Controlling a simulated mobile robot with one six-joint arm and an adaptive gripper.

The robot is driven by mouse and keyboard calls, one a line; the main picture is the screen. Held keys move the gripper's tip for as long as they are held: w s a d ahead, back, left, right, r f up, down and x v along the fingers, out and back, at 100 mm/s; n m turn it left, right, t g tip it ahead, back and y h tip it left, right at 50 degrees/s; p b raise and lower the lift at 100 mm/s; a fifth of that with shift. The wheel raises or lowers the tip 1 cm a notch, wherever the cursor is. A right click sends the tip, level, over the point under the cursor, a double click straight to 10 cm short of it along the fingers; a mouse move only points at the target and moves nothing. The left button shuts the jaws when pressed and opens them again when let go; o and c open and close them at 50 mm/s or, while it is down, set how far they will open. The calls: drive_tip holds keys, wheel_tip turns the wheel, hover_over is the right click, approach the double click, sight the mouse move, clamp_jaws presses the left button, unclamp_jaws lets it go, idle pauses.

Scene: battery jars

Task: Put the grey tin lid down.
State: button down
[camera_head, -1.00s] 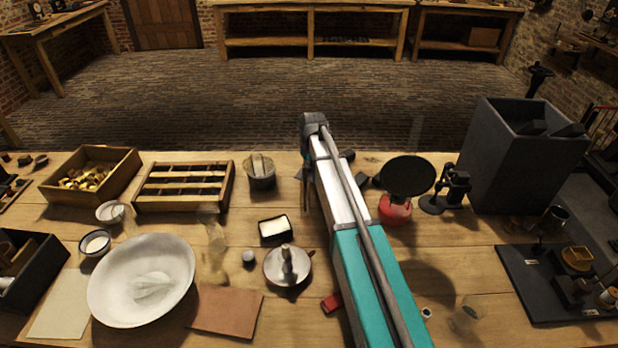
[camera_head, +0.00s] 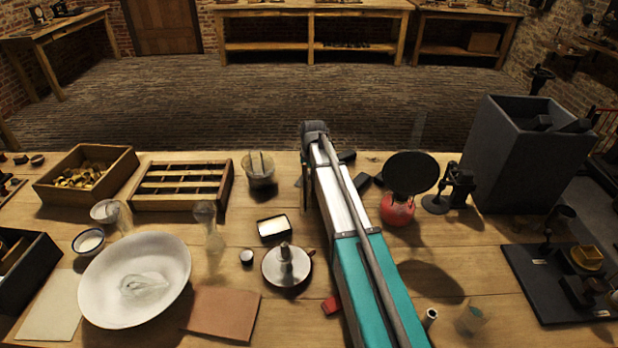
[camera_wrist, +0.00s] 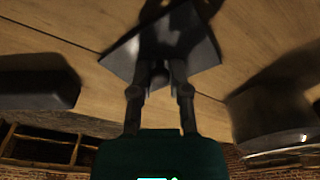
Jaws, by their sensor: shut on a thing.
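The grey tin lid (camera_wrist: 118,58) is a thin, dark grey plate with straight edges in the wrist view. My gripper (camera_wrist: 160,80) is shut on it near the middle of its lower edge. The lid is over the wooden bench top, and a dark shadow falls across it. I cannot tell whether it touches the wood. In the head view my own arm hides the gripper and most or all of the lid.
A glass jar (camera_head: 260,172) stands left of my arm, with a slotted wooden rack (camera_head: 183,208) beyond it. A black block (camera_head: 347,156) lies just right of the arm. A red burner (camera_head: 397,212) under a black disc stands farther right. Bare wood (camera_head: 265,295) shows nearer me.

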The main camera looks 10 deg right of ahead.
drive_tip(key=shift+f, duration=0.2)
drive_tip(key=c, duration=0.6)
unclamp_jaws()
drive_tip(key=shift+r, duration=0.25)
wheel_tip(320, 180, up, 12)
drive_tip(key=s+p, duration=0.1)
drive_tip(key=p, duration=1.1)
drive_tip(key=shift+s+d, duration=0.15)
drive_tip(key=shift+d, duration=0.15)
